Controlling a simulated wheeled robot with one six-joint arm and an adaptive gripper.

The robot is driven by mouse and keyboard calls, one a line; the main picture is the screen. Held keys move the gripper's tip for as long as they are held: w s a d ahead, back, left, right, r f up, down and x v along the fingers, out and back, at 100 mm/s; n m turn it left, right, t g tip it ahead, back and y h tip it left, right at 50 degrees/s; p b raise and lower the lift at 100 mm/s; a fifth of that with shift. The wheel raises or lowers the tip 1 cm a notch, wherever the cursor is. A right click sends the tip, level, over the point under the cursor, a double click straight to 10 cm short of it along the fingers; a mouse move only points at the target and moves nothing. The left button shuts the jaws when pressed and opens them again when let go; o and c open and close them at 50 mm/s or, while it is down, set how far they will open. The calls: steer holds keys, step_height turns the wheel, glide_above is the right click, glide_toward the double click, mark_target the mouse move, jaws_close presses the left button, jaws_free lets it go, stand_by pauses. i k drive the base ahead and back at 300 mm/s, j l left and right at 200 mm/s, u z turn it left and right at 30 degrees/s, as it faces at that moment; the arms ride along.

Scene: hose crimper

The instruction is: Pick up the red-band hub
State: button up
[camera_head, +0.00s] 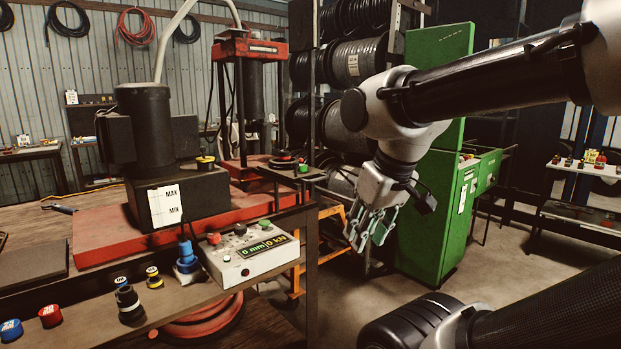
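A small red-topped cylinder (50,316) with a label on its side stands at the front left of the workbench (185,300). It is the only small piece there that looks red; I cannot make out a separate band on it. My gripper (368,240) hangs in the air right of the bench, fingers pointing down, apart and empty. It is far to the right of the red piece and touches nothing.
Nearby stand a blue piece (11,330), black pieces (130,305), a yellow-banded piece (153,278) and a blue stack (187,260). A control box (250,258) sits at the bench's right end, with a red-based press (150,225) behind. A green cabinet (440,200) stands behind my gripper.

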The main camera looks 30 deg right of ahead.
mark_target(282, 157)
steer(key=l+u, duration=0.1)
steer(key=u, duration=0.4)
steer(key=i+l+u, duration=0.1)
steer(key=l+u, duration=0.25)
steer(key=l, duration=0.3)
steer(key=l+u, duration=0.3)
steer(key=l, duration=0.4)
steer(key=i+l, duration=0.1)
steer(key=l, duration=0.3)
steer(key=i+l, duration=0.15)
steer(key=l, duration=0.2)
steer(key=i+l+u, duration=0.1)
steer(key=l, duration=0.3)
